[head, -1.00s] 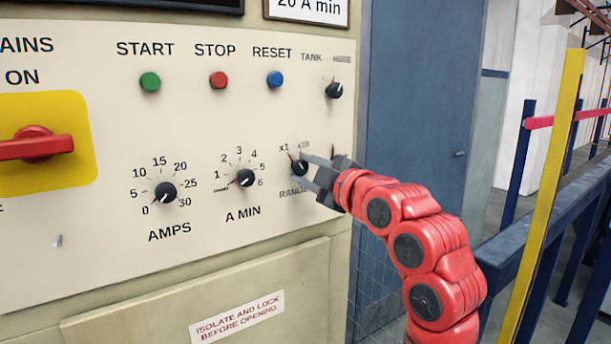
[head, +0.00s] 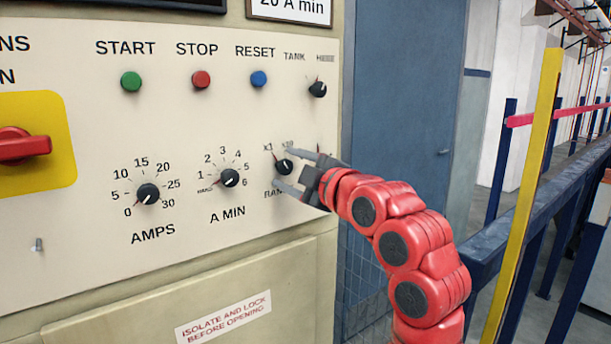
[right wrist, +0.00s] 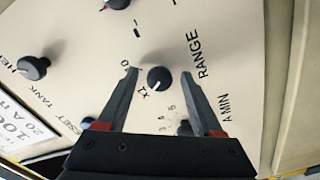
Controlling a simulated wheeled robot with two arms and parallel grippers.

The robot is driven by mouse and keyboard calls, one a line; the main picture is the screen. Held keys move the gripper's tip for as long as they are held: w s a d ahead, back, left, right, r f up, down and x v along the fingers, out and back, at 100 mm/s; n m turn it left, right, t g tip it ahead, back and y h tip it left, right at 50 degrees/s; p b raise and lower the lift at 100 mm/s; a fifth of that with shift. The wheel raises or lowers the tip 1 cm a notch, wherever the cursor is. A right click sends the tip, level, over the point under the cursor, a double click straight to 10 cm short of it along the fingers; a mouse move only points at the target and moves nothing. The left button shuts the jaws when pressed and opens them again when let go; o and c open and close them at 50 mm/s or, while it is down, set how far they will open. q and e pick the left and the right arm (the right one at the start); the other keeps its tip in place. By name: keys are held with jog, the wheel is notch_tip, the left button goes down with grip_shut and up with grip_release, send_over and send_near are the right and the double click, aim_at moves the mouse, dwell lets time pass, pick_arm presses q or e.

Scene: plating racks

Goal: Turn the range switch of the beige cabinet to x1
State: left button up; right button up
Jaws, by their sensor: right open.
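The beige cabinet (head: 100,225) fills the left of the head view. Its range switch (head: 284,166), a small black knob, sits at the right of the lower dial row. In the right wrist view the switch (right wrist: 159,78) shows a white pointer line aimed at the x1 mark. My right gripper (head: 283,167) is at the switch, with one finger above it and one below. In the right wrist view the open fingers (right wrist: 159,71) stand on either side of the knob, with visible gaps. Its lettering is partly hidden by the fingers. My left gripper is not in view.
The A MIN dial (head: 229,178) and AMPS dial (head: 148,194) lie left of the switch. The TANK selector (head: 317,89) is above it. Start, stop and reset buttons line the upper panel. A blue railing (head: 540,215) and yellow post (head: 535,190) stand to the right.

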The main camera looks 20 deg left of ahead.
jog(key=b+v, duration=0.1)
jog(key=v, duration=1.6)
jog(key=shift+b, duration=0.3)
